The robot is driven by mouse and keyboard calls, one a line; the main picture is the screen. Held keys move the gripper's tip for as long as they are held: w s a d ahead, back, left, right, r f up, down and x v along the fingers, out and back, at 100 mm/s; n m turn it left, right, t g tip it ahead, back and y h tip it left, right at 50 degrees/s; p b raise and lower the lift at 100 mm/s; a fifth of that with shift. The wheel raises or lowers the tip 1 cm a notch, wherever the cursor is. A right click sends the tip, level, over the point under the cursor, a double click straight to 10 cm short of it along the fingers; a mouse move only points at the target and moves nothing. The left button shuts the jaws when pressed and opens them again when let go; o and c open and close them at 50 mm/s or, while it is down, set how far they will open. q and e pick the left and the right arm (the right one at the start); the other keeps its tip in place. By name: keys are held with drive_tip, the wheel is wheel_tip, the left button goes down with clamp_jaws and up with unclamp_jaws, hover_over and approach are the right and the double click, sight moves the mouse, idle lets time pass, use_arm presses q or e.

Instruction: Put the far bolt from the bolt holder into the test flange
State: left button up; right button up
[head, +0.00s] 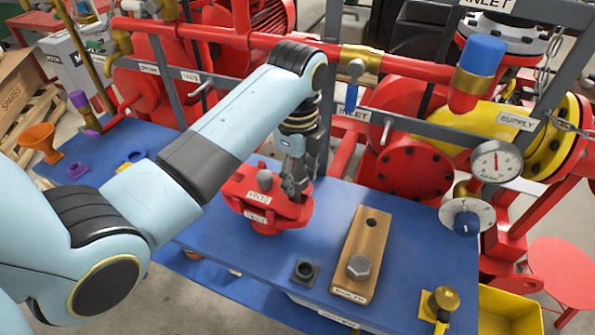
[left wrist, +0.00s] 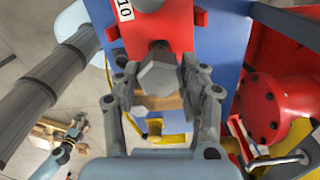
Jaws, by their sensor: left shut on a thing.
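The red test flange (head: 262,222) sits on the blue bench and also shows at the top of the left wrist view (left wrist: 172,28). A grey bolt head (head: 264,180) stands on its top. My left gripper (head: 293,188) is at the flange's right side. In the left wrist view, its fingers (left wrist: 158,88) are shut on a grey hex bolt (left wrist: 158,76), head toward the camera, over the flange's edge. I cannot tell whether its tip is in a hole. The wooden bolt holder (head: 362,246) has an empty far hole and a bolt (head: 358,267) in the near one. My right gripper is not in view.
A small dark square socket (head: 305,272) lies left of the holder. A brass fitting (head: 440,302) stands at the bench's right corner. Red pipework and a gauge (head: 496,162) rise behind. Bare blue bench lies between flange and holder.

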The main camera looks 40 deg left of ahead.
use_arm(q)
drive_tip(key=shift+f+b, duration=0.5)
drive_tip(key=shift+f, duration=1.4)
drive_tip(key=o, duration=1.3)
drive_tip(key=shift+r, duration=0.3)
wheel_tip(320, 180, up, 7)
